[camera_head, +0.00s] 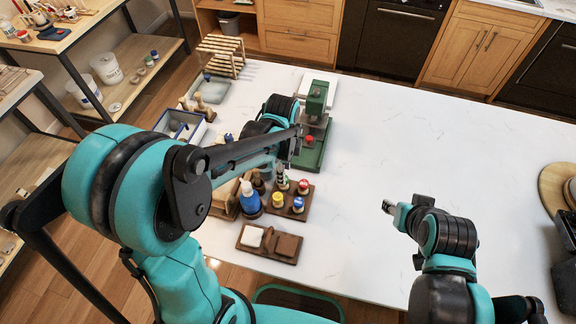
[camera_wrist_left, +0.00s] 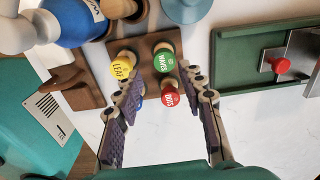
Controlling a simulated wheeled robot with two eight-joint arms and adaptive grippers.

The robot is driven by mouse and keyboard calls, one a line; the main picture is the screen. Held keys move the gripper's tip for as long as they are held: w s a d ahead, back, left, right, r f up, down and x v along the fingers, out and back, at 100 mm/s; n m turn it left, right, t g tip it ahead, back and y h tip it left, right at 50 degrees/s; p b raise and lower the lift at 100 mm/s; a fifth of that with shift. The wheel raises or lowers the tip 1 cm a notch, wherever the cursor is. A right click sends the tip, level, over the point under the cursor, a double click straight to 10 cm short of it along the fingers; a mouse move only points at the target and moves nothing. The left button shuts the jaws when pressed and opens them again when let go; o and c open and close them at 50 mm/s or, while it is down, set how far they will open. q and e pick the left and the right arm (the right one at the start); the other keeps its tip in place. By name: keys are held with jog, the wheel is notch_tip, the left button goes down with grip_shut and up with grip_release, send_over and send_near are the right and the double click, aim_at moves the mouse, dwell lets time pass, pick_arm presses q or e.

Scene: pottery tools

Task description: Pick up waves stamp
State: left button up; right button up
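The waves stamp (camera_wrist_left: 163,58) has a round green top lettered WAVES and stands on a wooden holder (camera_wrist_left: 146,50). In the head view the waves stamp (camera_head: 283,184) is partly hidden by my left gripper (camera_head: 282,168). In the wrist view my left gripper (camera_wrist_left: 162,77) is open and empty, its fingertips either side of the waves stamp's near side. The yellow LEAF stamp (camera_wrist_left: 122,65) is beside its left finger, and the red DOTS stamp (camera_wrist_left: 169,97) lies between the fingers. My right gripper (camera_head: 388,207) is over the bare table, apart from the stamps; its opening is unclear.
A blue stamp (camera_head: 299,204) shares the holder. A blue-and-white bottle (camera_head: 249,199) stands left of it. The white table (camera_head: 410,140) is clear to the right.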

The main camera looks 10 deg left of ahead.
pick_arm(q)
jog(key=shift+w+f, duration=0.5)
jog(key=shift+f, duration=0.05)
notch_tip(320, 180, down, 7)
jog(key=shift+s+a+r+b, duration=0.1)
jog(key=shift+s+b, duration=0.05)
jog(key=shift+b, duration=0.95)
pick_arm(e)
jog(key=shift+w+f, duration=0.25)
jog(key=shift+f, duration=0.8)
pick_arm(q)
jog(key=c, duration=0.8)
